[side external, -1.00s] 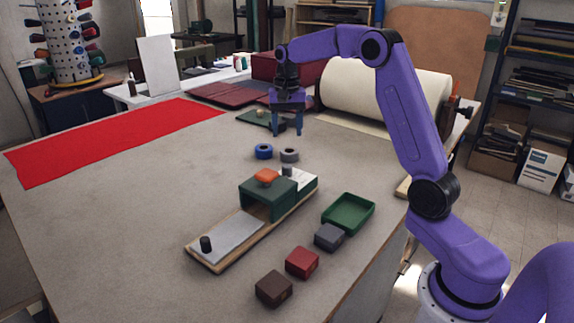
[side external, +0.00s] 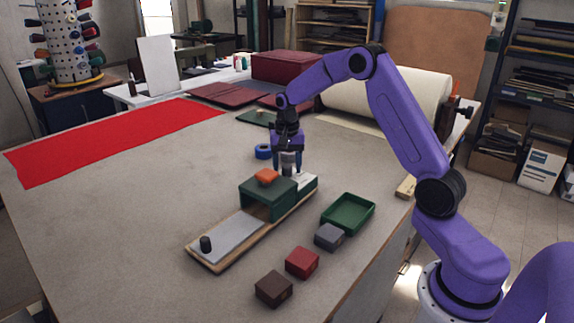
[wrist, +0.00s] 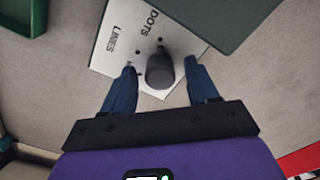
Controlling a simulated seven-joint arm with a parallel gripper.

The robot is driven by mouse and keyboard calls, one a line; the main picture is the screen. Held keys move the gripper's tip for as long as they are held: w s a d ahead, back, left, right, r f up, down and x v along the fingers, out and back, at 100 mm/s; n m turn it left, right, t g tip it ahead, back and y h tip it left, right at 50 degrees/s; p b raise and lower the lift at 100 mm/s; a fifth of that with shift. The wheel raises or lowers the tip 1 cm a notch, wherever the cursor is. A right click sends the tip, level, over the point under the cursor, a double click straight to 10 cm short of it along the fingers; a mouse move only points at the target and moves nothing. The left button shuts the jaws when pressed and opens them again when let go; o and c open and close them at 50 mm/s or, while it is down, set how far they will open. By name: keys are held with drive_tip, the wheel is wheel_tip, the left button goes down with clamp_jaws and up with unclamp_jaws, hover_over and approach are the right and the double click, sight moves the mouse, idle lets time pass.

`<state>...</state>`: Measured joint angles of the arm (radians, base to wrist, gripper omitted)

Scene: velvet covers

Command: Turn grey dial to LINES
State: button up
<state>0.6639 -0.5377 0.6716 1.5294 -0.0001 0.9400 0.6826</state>
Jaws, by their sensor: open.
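The grey dial (wrist: 159,71) stands upright on a white plate (wrist: 104,52) printed DOTS and LINES. A small dark mark sits by each word. In the side view the dial (side external: 287,171) is at the back end of the green press, partly covered by my gripper. My gripper (side external: 288,168) is open, pointing down over the dial. In the wrist view my gripper (wrist: 160,67) has one blue finger on each side of the dial, with a small gap visible at each side.
The green press housing (side external: 268,199) with an orange knob (side external: 266,177) stands just in front of my gripper. A green tray (side external: 348,213) and grey, red and brown blocks lie to the right. A blue ring (side external: 263,151) lies behind left.

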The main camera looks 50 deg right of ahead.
drive_tip(key=c, duration=1)
drive_tip(key=shift+c, duration=0.2)
drive_tip(key=shift+n, duration=0.3)
drive_tip(key=n, duration=1.1)
drive_tip(key=shift+r, duration=0.1)
drive_tip(key=o, duration=1)
